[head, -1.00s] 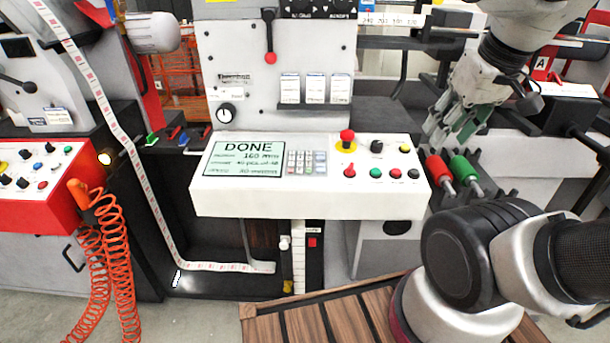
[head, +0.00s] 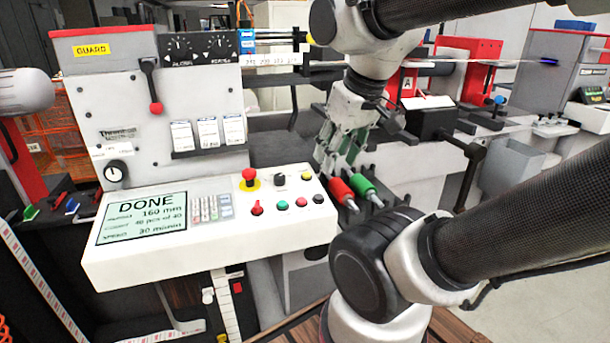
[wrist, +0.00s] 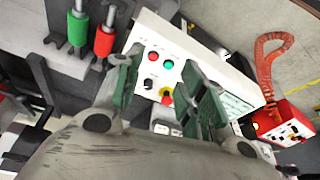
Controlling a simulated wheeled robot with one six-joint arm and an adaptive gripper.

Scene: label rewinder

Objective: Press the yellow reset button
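The yellow reset button (head: 307,177) is at the upper right of the sloping white control panel (head: 130,262) in the head view. My gripper (head: 335,160) hangs just right of and behind that button, apart from the panel, its fingers pointing down. In the wrist view my gripper (wrist: 168,88) is open and empty, with its two green-padded fingers spread over the panel (wrist: 185,45). I cannot make out the yellow button there; a finger may hide it.
A red mushroom button (head: 249,174) on a yellow base and a black knob (head: 280,179) share the upper row. Red (head: 342,190) and green (head: 365,188) handled tools stand right of the panel, close to my gripper.

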